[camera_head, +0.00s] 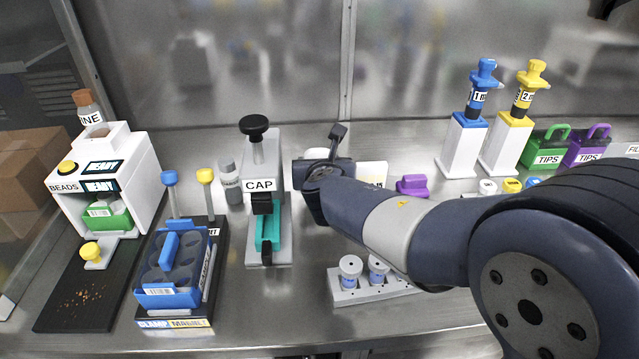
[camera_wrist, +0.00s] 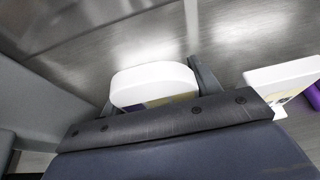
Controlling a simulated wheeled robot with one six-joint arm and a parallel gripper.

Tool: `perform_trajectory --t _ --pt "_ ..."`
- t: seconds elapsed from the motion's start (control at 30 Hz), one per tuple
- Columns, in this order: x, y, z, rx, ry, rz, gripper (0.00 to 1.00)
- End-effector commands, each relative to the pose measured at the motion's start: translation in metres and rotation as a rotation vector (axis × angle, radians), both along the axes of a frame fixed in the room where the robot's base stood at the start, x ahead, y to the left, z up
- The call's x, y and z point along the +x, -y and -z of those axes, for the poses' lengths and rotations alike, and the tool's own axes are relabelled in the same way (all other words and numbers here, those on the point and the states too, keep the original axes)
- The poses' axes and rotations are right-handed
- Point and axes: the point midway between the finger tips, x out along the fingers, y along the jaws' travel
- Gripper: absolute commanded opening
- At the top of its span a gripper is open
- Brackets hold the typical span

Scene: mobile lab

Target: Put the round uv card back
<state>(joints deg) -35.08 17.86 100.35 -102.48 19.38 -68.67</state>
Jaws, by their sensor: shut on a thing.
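The round UV card (camera_wrist: 155,82) is a white, rounded piece between the two fingers of my gripper (camera_wrist: 153,88) in the wrist view. A yellowish patch shows on its lower face. My gripper is shut on it. In the head view my gripper (camera_head: 322,170) is above the bench's back part, right of the CAP device; a white edge of the card (camera_head: 316,153) shows behind it. A second white card-like piece (camera_wrist: 284,74) stands to the right in the wrist view. It also shows in the head view (camera_head: 374,171). The card's lower edge is hidden by my wrist.
A purple block (camera_head: 412,186) stands right of the second white piece. The CAP device (camera_head: 262,170) is close on the left. A white rack with vials (camera_head: 352,290) is in front, under my arm. A metal wall rises behind.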

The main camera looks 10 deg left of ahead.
Motion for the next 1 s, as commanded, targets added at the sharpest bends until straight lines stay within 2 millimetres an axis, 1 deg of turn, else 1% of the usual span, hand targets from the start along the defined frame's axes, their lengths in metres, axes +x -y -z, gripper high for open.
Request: perform_trajectory --t 0.3,0.37,0.6,0.73,0.77,1.0 --pt "0.0 0.0 0.036 0.0 0.0 0.0 0.34" --pt "0.0 0.0 0.038 0.0 0.001 0.0 0.34" --pt "0.0 0.0 0.036 0.001 0.001 0.0 0.34" --pt "0.0 0.0 0.041 0.001 0.001 0.0 0.34" --pt "0.0 0.0 0.04 0.001 0.001 0.0 0.61" --pt "0.0 0.0 0.039 0.001 0.0 0.0 0.81"
